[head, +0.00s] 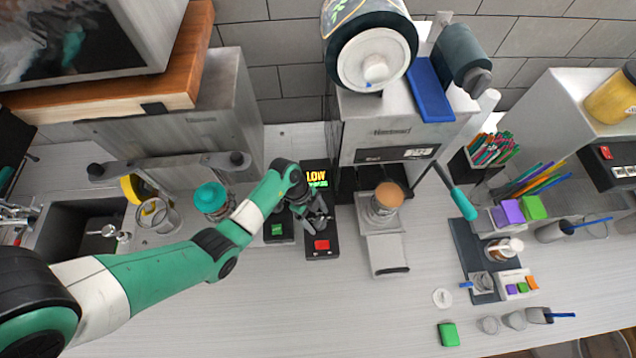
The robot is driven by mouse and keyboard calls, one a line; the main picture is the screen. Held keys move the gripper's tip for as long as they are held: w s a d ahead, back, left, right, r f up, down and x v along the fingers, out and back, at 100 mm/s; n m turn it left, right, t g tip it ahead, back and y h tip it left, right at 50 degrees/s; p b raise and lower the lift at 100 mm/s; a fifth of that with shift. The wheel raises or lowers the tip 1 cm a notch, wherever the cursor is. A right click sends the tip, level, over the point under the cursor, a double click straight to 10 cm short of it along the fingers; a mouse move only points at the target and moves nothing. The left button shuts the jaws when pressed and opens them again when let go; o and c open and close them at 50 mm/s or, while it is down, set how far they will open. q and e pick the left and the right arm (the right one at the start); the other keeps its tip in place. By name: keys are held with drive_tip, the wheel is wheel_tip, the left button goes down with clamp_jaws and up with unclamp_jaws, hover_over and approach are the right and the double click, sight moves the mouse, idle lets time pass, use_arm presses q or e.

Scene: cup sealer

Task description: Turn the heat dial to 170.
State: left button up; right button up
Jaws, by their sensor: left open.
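The cup sealer (400,112) stands at the back middle, with a film roll (372,60) on top. Left of it, a dark control panel has a lit display (316,177) reading "LOW", with smaller green text below. A red button (322,245) sits at the panel's near end. My left gripper (320,222) is open over this panel, between the display and the red button. I cannot make out the heat dial; the gripper and wrist cover that part of the panel. Whether the fingers touch anything is unclear. My right gripper is out of view.
A green button box (277,230) lies just left of the panel. A teal-lidded jar (211,199) is close to my left forearm. The front middle counter is clear.

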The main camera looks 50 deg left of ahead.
use_arm(q)
drive_tip(key=shift+w+d+f, duration=0.1)
drive_tip(key=shift+d+f, duration=0.05)
drive_tip(key=shift+f, duration=0.35)
clamp_jaws()
